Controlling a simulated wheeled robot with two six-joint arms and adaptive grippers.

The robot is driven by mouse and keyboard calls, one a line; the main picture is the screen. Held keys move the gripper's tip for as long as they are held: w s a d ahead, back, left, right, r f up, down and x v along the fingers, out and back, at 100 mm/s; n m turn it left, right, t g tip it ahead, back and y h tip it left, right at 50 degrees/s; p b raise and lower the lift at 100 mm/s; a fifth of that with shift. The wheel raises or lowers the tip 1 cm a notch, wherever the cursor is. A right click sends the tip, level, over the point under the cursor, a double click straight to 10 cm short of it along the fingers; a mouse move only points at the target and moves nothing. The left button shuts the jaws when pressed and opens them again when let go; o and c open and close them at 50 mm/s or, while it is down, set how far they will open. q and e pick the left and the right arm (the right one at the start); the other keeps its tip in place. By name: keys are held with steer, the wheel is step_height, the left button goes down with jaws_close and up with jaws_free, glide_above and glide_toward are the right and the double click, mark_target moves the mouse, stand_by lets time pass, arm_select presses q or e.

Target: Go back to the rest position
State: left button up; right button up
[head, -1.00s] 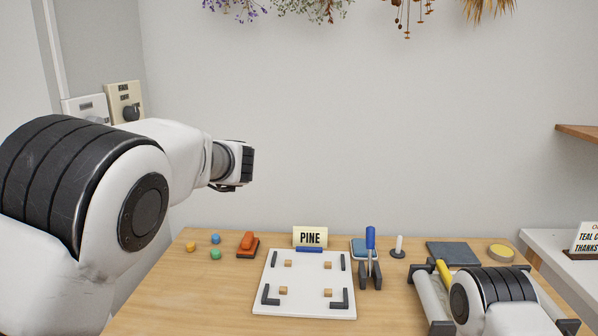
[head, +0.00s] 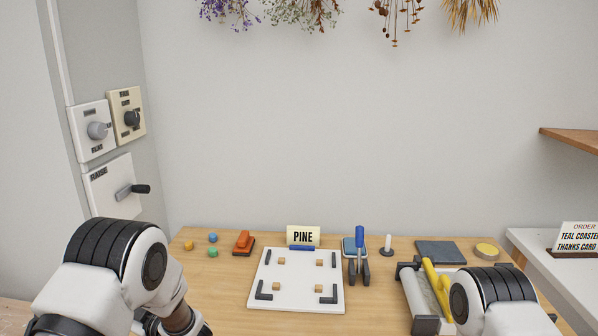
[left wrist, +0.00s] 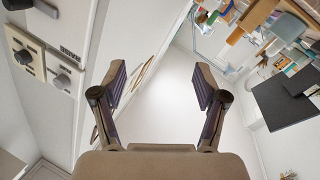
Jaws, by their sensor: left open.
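My left arm (head: 110,272) is low at the left of the head view, folded beside the table's left end. Its gripper is outside the head view. In the left wrist view my left gripper (left wrist: 160,85) is open, with its two fingers wide apart and nothing between them. My right arm (head: 490,298) shows at the lower right of the head view, by the roller device. Its gripper is out of view.
The wooden table (head: 210,285) holds a white board (head: 297,285) with small blocks, a PINE sign (head: 303,236), a blue-handled tool (head: 359,250) and a roller device (head: 425,295). Wall switches (head: 95,130) and a lever panel (head: 115,188) are at left. A shelf (head: 575,138) juts out at right.

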arm_select(q)
steer(key=s+d+f+m+h, duration=0.1)
steer(key=s+f+m+h, duration=0.35)
steer(key=s+f, duration=0.4)
steer(key=s+d+f+m+h, duration=0.2)
steer(key=s+f+m+h, duration=0.3)
steer(key=f, duration=0.7)
steer(key=s+d+f+m+g+h, duration=0.1)
steer(key=s+d+m+g+h, duration=0.1)
steer(key=s, duration=0.5)
steer(key=s+d+f+m+g+h, duration=0.2)
steer(key=s+d+m+h, duration=0.1)
steer(key=s+d, duration=0.3)
steer(key=s+d+f+m+g+h+p, duration=0.1)
steer(key=s+d+f+m+g+h, duration=0.1)
steer(key=s, duration=0.8)
steer(key=shift+s+d+m+g, duration=0.15)
steer(key=shift+d+m+g, duration=0.35)
steer(key=shift+d+m, duration=0.4)
